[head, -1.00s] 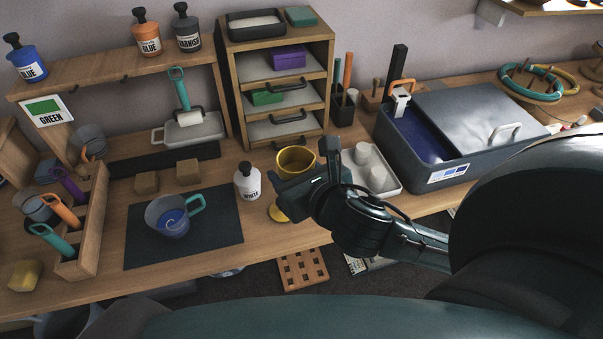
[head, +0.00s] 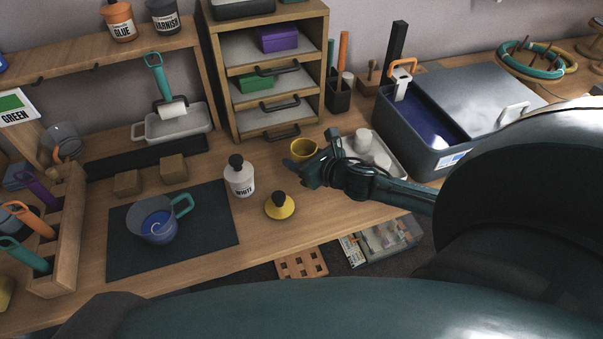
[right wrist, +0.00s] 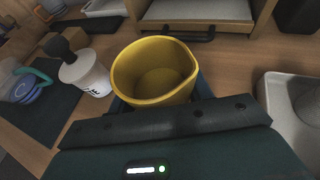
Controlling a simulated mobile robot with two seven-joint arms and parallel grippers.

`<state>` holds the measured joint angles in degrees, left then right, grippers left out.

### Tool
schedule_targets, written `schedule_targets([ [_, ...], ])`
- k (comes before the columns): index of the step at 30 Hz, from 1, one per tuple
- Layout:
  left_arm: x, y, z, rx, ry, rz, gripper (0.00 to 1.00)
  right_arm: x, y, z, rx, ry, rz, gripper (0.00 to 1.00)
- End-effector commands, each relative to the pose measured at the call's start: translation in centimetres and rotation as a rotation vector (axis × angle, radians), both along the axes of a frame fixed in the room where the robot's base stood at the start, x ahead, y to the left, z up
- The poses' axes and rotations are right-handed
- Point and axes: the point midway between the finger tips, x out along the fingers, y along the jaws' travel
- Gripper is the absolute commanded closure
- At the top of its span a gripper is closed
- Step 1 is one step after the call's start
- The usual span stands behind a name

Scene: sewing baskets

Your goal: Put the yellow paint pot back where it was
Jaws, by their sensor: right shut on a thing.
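The yellow paint pot (head: 304,149) is an open, empty-looking cup, upright in front of the drawer unit. It also shows large in the right wrist view (right wrist: 152,72). My right gripper (head: 300,166) is shut on it from the near side; its fingers are mostly hidden. I cannot tell whether the pot's base touches the table. A yellow lid with a black knob (head: 280,208) lies on the table nearer the front edge. My left gripper is not in view.
A white bottle (head: 240,181) stands left of the pot. A white tray with white cups (head: 393,168) lies close to its right. The drawer unit (head: 277,127) is behind. A dark mat (head: 215,230) with a blue-filled mug (head: 157,222) lies at left.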

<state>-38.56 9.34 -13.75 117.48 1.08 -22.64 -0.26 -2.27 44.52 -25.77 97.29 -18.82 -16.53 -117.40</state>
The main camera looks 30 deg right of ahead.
Motion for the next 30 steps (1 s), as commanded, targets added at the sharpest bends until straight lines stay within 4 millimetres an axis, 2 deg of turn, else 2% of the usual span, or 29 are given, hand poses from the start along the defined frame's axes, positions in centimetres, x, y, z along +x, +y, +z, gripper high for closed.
schedule_targets([
  [12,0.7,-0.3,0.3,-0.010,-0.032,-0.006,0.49,0.0,0.0,-4.8,0.001,-0.001,-0.001,0.77],
  [25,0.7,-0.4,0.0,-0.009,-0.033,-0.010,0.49,0.0,0.0,-5.5,-0.003,-0.001,0.001,0.77],
  [26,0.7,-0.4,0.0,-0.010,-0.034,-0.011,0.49,0.0,0.0,-5.5,-0.003,0.000,0.000,0.49],
  [30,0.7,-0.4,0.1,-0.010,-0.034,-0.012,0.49,0.0,0.0,-5.4,-0.003,0.000,0.001,0.38],
])
